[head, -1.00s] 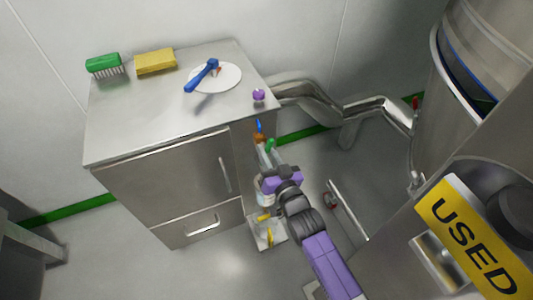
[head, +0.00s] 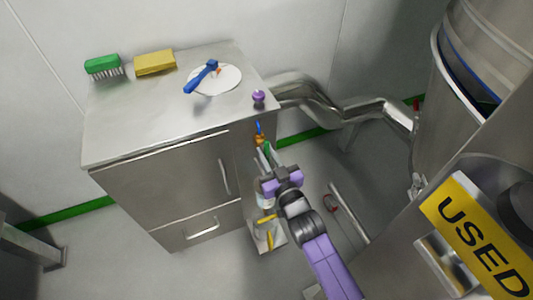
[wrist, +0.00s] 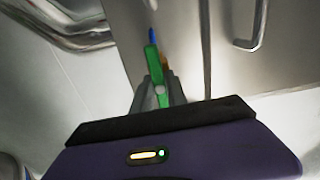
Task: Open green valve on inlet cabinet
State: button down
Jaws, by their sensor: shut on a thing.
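The inlet cabinet (head: 170,190) is a steel unit at the left of the head view, with valves on its right side. The green valve (head: 267,149) is a narrow green handle there; in the wrist view its green handle (wrist: 153,68) stands upright between the fingers. My gripper (head: 270,164) is at the cabinet's right side, and in the wrist view its grey fingers (wrist: 158,92) are shut on the green handle. A blue valve (head: 259,128) and an orange valve (head: 260,141) sit just above and behind it. The valve body is hidden by my gripper.
Steel pipes (head: 310,90) run right. A yellow USED sign (head: 480,235) is at the lower right.

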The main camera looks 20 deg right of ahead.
jog(key=c, duration=1.3)
grip_release()
jog(key=shift+s+p, duration=0.55)
jog(key=shift+s, duration=3.35)
jog(key=shift+s+r+g+p, duration=0.55)
jog(key=shift+s+r+p, duration=1.05)
jog(key=shift+s+r, duration=3.05)
jog(key=shift+s+r+g+p, duration=0.5)
jog(key=shift+s+r+p, duration=1.45)
jog(key=shift+s, duration=5.15)
jog(key=shift+s+r+g+p, duration=0.55)
jog(key=shift+s+r+p, duration=0.75)
jog(key=shift+s+r, duration=3.5)
